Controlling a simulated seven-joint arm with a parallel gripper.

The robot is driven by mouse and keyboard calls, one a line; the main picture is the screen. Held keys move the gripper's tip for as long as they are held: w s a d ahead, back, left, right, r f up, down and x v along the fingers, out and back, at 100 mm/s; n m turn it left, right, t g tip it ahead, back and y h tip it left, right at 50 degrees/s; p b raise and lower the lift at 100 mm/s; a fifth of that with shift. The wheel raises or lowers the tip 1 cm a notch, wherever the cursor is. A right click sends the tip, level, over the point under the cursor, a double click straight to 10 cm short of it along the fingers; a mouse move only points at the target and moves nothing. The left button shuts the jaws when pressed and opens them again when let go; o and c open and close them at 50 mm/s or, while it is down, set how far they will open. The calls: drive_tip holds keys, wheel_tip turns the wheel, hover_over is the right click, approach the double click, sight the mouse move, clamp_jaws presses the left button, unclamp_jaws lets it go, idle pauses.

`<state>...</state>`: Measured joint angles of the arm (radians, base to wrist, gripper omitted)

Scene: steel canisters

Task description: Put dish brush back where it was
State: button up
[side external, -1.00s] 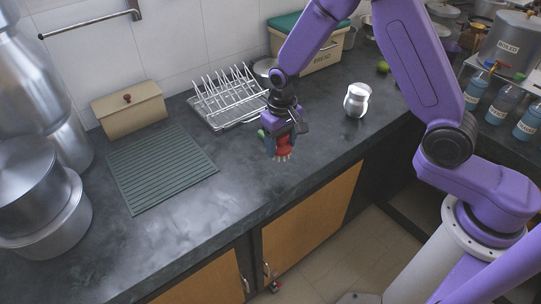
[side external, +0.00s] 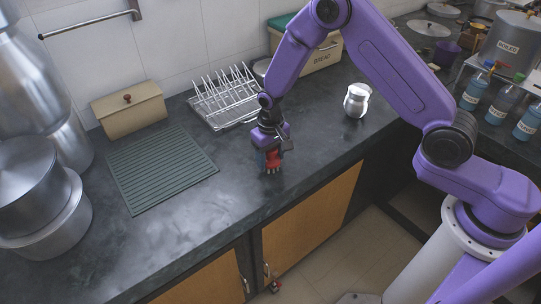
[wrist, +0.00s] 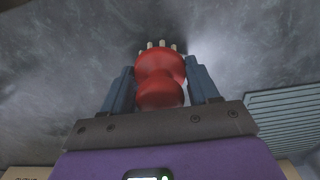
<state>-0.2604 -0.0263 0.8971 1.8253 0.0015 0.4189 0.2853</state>
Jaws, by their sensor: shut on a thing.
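The dish brush (side external: 273,158) is red with pale bristles pointing down. My gripper (side external: 270,157) is shut on it, with the brush upright over the dark counter. In the wrist view the brush's rounded red body (wrist: 160,75) sits between my two blue-grey fingers (wrist: 161,90), bristles at the far end. The bristles are close to the counter; I cannot tell whether they touch it.
A green ribbed mat (side external: 160,170) lies to the left on the counter (side external: 210,215). A wire dish rack (side external: 228,98) stands behind my gripper, a shiny metal jar (side external: 356,101) to the right. The counter around the brush is clear.

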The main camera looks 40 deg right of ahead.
drive_tip(key=shift+f, duration=0.1)
drive_tip(key=o, duration=1.1)
